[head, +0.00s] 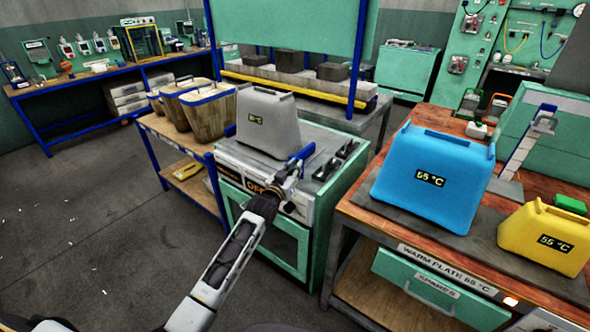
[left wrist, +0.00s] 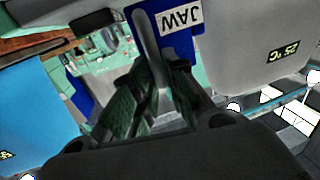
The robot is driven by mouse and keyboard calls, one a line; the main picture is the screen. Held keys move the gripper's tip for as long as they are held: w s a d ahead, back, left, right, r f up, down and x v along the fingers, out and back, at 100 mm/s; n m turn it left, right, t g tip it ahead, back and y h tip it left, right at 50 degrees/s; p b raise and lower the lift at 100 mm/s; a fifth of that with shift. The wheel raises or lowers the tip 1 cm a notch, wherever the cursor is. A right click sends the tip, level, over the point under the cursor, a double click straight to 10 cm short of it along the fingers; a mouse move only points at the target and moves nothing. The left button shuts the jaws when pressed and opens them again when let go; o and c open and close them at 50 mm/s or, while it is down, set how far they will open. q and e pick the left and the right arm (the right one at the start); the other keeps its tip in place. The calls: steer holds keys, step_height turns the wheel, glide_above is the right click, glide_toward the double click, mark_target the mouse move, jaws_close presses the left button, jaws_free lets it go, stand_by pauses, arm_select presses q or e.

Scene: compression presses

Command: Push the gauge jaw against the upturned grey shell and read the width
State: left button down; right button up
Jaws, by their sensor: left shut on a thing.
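The upturned grey shell (head: 268,122) stands on the bench top of a green cabinet, with a small dark temperature label on its front. The shell also fills the upper right of the left wrist view (left wrist: 240,35), where the label seems to read 25 °C. The blue gauge jaw (head: 303,153) is at the shell's right; its JAW plate (left wrist: 180,17) shows in the left wrist view. My left gripper (left wrist: 155,80) is shut on the jaw's grey upright handle. I cannot tell whether jaw and shell touch. An orange display (head: 257,187) shows OFF, partly hidden by my arm. My right gripper is not in view.
A blue shell (head: 430,178) and a yellow shell (head: 545,236), both marked 55 °C, stand on the warm plate bench at right. A press with dark blocks (head: 290,62) is behind.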

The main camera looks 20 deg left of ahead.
arm_select(q)
steer(key=w+a, duration=0.3)
steer(key=a, duration=0.5)
steer(key=shift+a, duration=0.15)
steer(key=c, duration=1.7)
jaws_free()
steer(key=shift+r, duration=0.1)
steer(key=shift+o, duration=0.9)
steer(key=shift+a, duration=0.1)
steer(key=s+a, duration=0.1)
steer(key=s, duration=1.1)
steer(key=shift+a, duration=0.3)
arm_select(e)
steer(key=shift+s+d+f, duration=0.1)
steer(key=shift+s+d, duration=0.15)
